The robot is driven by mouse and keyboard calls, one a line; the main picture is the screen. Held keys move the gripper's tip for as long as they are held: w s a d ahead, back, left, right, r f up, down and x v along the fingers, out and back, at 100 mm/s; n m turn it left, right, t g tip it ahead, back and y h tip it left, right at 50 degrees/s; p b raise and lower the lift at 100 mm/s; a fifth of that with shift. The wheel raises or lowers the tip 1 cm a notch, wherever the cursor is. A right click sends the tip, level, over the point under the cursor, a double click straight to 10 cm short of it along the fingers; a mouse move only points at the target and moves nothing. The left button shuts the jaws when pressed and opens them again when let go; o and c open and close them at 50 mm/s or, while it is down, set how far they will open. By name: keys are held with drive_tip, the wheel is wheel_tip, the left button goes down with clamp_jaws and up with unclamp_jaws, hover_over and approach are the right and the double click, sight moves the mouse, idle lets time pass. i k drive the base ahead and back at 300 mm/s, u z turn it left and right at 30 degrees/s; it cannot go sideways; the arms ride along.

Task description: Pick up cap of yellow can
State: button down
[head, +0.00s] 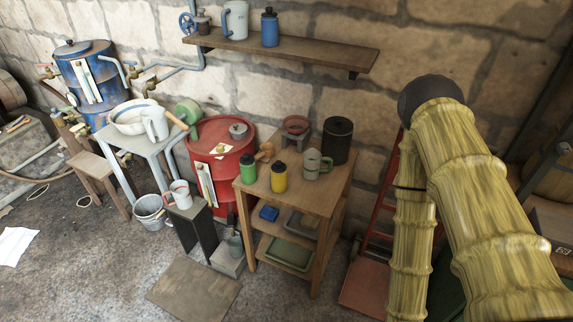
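The yellow can (279,182) stands upright on the top of a small wooden table (325,200), near its front edge. Its black cap (279,167) sits on top of it. A green can (248,173) with a dark cap stands just to its left, and a grey-green mug (312,165) stands to its right. My gripper is not in view, so its state and its distance from the cap cannot be seen.
A black cylinder (337,140), a red ring-topped stand (295,130) and a small wooden object (265,152) are behind the can. A red barrel (222,165) stands left of the table. A wall shelf (290,50) is above.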

sight(278, 167)
drive_tip(key=u, duration=1.9)
drive_tip(key=i, duration=0.5)
drive_tip(key=z, duration=1)
